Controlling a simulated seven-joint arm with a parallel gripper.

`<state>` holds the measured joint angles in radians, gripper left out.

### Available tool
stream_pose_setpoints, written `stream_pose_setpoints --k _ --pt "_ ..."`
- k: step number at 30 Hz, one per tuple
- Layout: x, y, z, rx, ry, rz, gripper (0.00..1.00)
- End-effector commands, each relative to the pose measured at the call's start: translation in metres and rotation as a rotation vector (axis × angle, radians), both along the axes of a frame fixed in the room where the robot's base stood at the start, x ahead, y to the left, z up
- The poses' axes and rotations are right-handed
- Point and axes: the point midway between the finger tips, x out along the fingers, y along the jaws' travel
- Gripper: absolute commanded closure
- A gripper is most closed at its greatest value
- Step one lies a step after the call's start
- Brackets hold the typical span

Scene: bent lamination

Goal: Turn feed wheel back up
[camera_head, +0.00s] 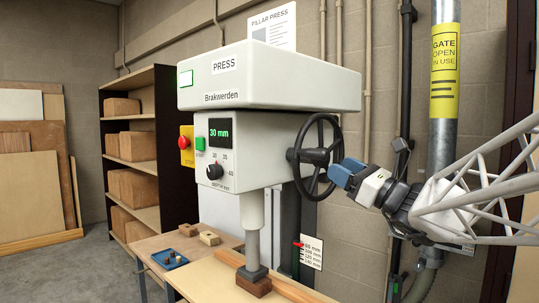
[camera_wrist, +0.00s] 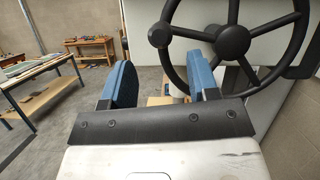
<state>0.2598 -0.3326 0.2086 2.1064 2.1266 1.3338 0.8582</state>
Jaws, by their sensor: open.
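The black feed wheel (camera_head: 312,156) is mounted on the right side of the white press (camera_head: 270,75). In the wrist view its spoked rim and hub (camera_wrist: 232,42) fill the upper right. A round black knob (camera_wrist: 158,35) on the wheel shows beyond and between my blue fingertips. My gripper (camera_head: 345,172) is open beside the wheel's lower right rim; the wrist view shows a gap between the fingers (camera_wrist: 161,62) with nothing clamped. Contact with the wheel cannot be told. The press ram (camera_head: 252,245) is down, its foot on a brown block (camera_head: 254,285). The display (camera_head: 219,131) reads 30 mm.
A depth card (camera_head: 311,251) with a red pointer stands right of the ram. A blue tray (camera_head: 169,260) and small wood blocks lie on the bench at left. A grey pipe (camera_head: 443,135) and wall conduits stand behind my arm. Shelves (camera_head: 155,150) stand at back left.

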Motion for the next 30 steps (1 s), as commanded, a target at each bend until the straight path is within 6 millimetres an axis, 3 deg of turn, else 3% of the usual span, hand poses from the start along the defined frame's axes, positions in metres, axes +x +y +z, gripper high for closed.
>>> stream_pose_setpoints --k 17,30 --pt "0.003 0.002 0.002 0.005 0.0 0.0 0.45" --pt "0.026 0.028 0.016 0.005 -0.001 0.001 0.45"
